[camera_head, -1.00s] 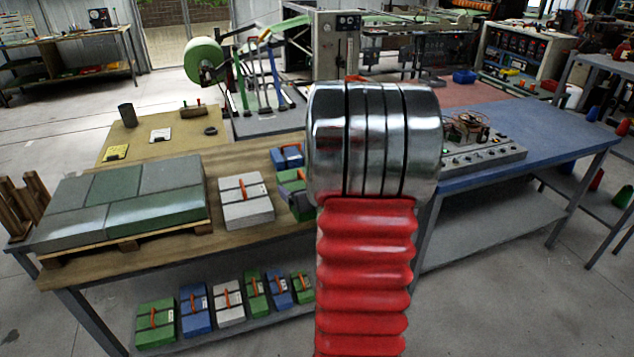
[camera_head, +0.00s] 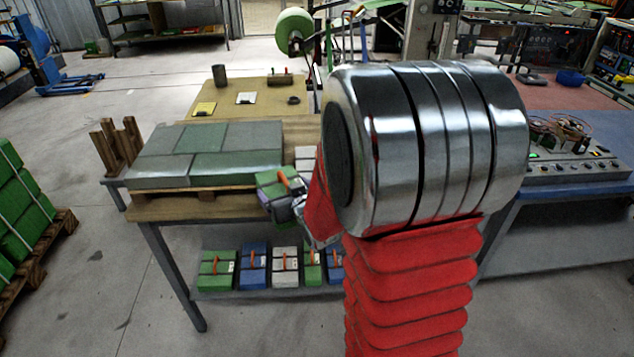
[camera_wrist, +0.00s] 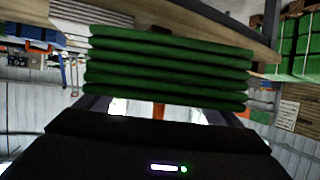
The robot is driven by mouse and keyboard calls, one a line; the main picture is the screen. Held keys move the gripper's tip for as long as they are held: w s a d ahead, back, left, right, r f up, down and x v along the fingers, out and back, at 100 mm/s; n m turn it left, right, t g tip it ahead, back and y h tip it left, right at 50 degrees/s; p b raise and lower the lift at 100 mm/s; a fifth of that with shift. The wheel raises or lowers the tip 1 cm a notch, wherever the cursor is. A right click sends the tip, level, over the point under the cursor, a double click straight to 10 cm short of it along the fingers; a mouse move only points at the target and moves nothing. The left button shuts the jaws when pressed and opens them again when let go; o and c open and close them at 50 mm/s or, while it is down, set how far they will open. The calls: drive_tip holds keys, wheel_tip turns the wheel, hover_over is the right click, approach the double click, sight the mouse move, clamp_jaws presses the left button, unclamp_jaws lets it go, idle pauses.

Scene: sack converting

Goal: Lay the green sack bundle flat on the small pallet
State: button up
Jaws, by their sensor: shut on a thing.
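My gripper (camera_head: 300,207) is shut on the green sack bundle (camera_head: 279,184), which has an orange strap. The bundle is tilted, and in the picture it is just right of the small pallet's front right corner. In the wrist view the bundle (camera_wrist: 168,72) shows as a stack of green folds across the jaws. The small pallet (camera_head: 207,195) is on the wooden table at left. Grey-green bundles (camera_head: 234,139) lie flat on it and cover most of its top. My arm hides part of the table to the right.
Several strapped bundles (camera_head: 284,268) in green, blue and white stand on the shelf below. A white bundle (camera_head: 305,157) is behind the held one. A wooden rack (camera_head: 116,147) is left of the pallet. A pallet of green stacks (camera_head: 18,205) is on the floor far left.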

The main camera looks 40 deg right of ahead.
drive_tip(key=w+a+n+y, duration=0.2)
drive_tip(key=w+a, duration=0.2)
drive_tip(key=a, duration=1.3)
drive_tip(key=shift+w+a+f+y, duration=0.2)
drive_tip(key=shift+a+f+y, duration=0.1)
drive_tip(key=shift+a, duration=0.1)
